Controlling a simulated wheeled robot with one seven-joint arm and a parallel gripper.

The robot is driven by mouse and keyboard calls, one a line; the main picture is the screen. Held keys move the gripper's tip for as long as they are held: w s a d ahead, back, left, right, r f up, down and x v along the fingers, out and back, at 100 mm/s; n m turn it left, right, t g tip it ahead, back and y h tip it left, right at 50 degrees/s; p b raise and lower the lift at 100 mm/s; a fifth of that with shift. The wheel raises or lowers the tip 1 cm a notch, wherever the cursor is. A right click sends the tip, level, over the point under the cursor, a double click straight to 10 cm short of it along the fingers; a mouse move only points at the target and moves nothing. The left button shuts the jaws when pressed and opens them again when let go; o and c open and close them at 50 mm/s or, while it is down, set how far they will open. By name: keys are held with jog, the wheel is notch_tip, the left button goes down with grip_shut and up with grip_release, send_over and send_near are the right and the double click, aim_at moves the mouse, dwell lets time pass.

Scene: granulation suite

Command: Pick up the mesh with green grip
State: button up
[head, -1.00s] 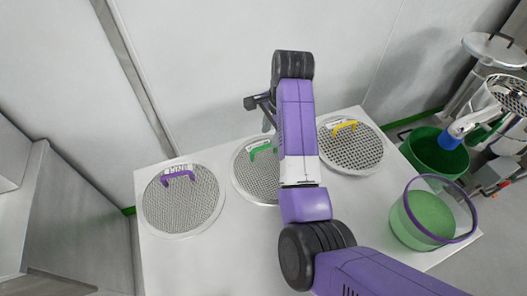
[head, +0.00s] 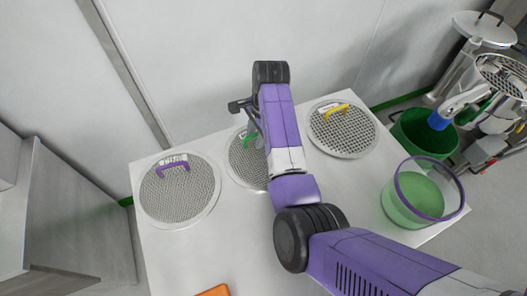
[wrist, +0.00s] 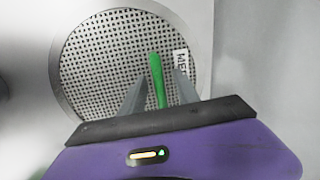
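The mesh with green grip is a round perforated disc (head: 240,170) in the middle of the table, partly hidden behind my arm. Its green grip (head: 250,137) shows beside my gripper. In the wrist view the disc (wrist: 90,65) fills the upper middle, with a white label at its right. The green grip (wrist: 157,80) stands between the two grey fingers of my gripper (wrist: 158,82), with a gap on each side. The gripper is open around the grip. I cannot tell how deep the fingers reach.
A mesh with purple grip (head: 180,200) lies to the left, and one with yellow grip (head: 343,135) to the right on the white table (head: 185,260). A clear green tub with purple rim (head: 415,205) stands at the right. An orange item (head: 213,290) shows at the front edge.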

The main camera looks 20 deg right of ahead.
grip_shut()
dwell(1.4)
